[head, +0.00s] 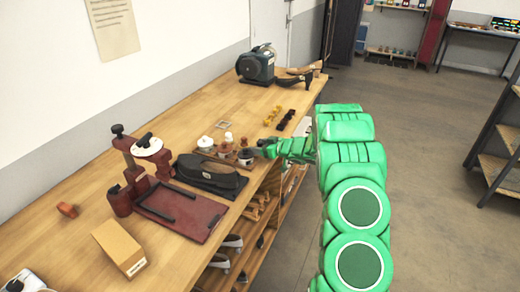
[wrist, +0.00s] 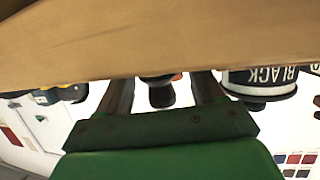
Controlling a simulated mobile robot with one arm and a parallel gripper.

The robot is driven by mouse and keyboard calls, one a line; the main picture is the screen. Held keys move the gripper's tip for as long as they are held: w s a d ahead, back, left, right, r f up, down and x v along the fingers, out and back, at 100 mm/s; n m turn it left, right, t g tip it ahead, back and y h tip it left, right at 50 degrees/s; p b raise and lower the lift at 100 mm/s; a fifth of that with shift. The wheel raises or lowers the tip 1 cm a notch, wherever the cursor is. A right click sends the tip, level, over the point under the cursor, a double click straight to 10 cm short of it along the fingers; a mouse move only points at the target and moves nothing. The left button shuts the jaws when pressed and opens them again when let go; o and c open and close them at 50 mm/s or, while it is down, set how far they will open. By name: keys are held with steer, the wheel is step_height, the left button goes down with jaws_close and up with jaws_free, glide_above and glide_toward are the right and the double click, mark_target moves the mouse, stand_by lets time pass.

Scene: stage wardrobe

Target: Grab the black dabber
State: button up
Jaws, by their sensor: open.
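In the wrist view, which appears upside down, a small dark knob-like object (wrist: 161,92), probably the black dabber, shows between the two fingers of my gripper (wrist: 163,84). Its far part is cut off by the wood. My gripper is open, with a finger on each side; I cannot tell whether either touches it. A tin labelled BLACK (wrist: 262,78) stands beside one finger, right in this view. In the head view my gripper (head: 262,150) reaches over the bench edge from the right, beside a small dark pot (head: 246,157). The dabber is not clear there.
The wooden bench (head: 165,115) holds a black case (head: 210,175), a dark red press (head: 185,208), a white-lidded pot (head: 205,142) and a cardboard box (head: 119,247). Small yellow and dark pieces (head: 285,119) lie farther back. Shoes stand on shelves below. Floor (head: 420,130) is clear at right.

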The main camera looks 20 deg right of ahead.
steer(key=shift+w+a+f, duration=0.2)
steer(key=shift+w+a, duration=0.2)
steer(key=shift+w, duration=0.2)
steer(key=c, duration=1)
steer(key=shift+c, duration=0.2)
steer(key=shift+r, duration=0.1)
